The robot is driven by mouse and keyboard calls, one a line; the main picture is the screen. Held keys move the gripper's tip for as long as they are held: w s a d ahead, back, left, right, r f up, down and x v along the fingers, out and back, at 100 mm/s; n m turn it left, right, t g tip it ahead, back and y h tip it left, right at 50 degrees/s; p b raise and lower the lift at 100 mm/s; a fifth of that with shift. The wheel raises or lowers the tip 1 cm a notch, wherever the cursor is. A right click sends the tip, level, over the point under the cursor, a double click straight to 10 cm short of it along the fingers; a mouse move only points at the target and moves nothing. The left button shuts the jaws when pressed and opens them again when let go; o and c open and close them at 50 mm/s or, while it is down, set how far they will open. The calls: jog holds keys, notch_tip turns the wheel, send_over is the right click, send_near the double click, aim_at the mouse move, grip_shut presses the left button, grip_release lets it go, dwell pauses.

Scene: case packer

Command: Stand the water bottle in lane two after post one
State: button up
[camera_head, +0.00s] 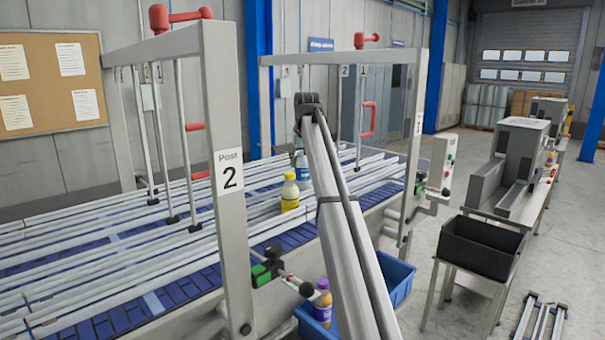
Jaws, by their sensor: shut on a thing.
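The water bottle (303,173), clear with a blue label, shows partly behind my arm, over the conveyor lanes between the two posts. My gripper (297,155) is mostly hidden behind my arm; the bit that shows is at the bottle's top, shut on it. The bottle looks upright; I cannot tell whether its base touches the belt or which lane it is over. Post one (413,160), a grey gantry marked 1, stands beyond and to the right. Lane signs 2 (345,71) and 1 (363,70) hang from its crossbar.
A yellow bottle (290,193) stands in a lane nearer than the water bottle. Post two (230,190) rises in front. Pale rails (100,250) divide the lanes. A blue bin (398,275) beside the conveyor holds a purple-labelled bottle (322,302). A black crate (480,247) stands right.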

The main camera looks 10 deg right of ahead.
aim_at(303, 175)
jog(key=shift+f+p, duration=0.55)
jog(key=shift+f, duration=1.95)
jog(key=shift+f, duration=0.15)
jog(key=o, duration=1.4)
jog(key=b+v, duration=0.3)
jog(key=v, duration=0.9)
